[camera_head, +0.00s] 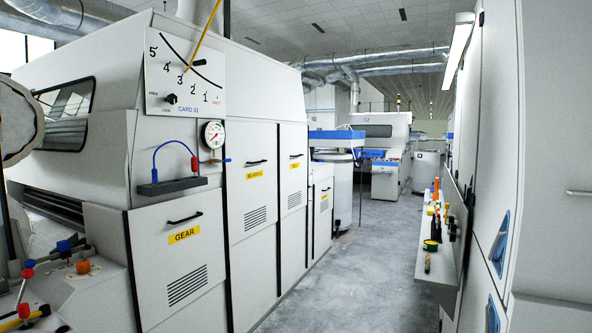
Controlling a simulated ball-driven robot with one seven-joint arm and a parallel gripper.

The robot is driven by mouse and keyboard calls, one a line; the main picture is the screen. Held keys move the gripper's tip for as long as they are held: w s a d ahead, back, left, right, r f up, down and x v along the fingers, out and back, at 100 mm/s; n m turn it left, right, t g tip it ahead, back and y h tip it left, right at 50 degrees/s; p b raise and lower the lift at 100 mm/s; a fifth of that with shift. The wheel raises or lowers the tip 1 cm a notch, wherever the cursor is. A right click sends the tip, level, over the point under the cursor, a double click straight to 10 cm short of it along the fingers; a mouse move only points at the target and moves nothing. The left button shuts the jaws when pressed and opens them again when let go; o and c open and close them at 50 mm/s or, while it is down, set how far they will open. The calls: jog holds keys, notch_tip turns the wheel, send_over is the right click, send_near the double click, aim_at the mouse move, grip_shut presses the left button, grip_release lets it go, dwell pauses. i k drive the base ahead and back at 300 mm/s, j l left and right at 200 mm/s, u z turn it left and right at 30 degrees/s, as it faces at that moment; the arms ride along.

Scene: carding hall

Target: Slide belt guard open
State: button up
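The near panel is labelled GEAR (182,250) and has a black handle (185,218) and vent slots. The tall panel beside it has a yellow label that seems to read BEARING (255,173). The narrower panel after it (292,180) also has a handle, vents and a yellow label too small to read surely. I cannot tell which panel is the belt guard. All these panels look closed. My gripper is not in view.
A dial board (186,75) with a yellow pointer, a round gauge (214,134) and a blue hose (170,146) sit above the GEAR panel. Coloured knobs (45,265) stand at the lower left. A shelf (436,240) with tools juts from the right wall. The grey floor aisle (370,260) is clear.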

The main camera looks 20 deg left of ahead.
aim_at(294, 139)
jog(key=i+j+u, duration=0.1)
jog(key=j, duration=0.35)
jog(key=i+j+u, duration=0.15)
jog(key=j, duration=0.25)
jog(key=i+j+u, duration=0.45)
jog(key=i+j, duration=0.7)
jog(key=i+z, duration=0.25)
jog(key=i, duration=0.3)
jog(key=i+z, duration=0.3)
jog(key=i, duration=0.2)
jog(key=i+j+z, duration=0.25)
jog(key=i, duration=0.3)
jog(key=i+l, duration=0.1)
jog(key=i, duration=1.8)
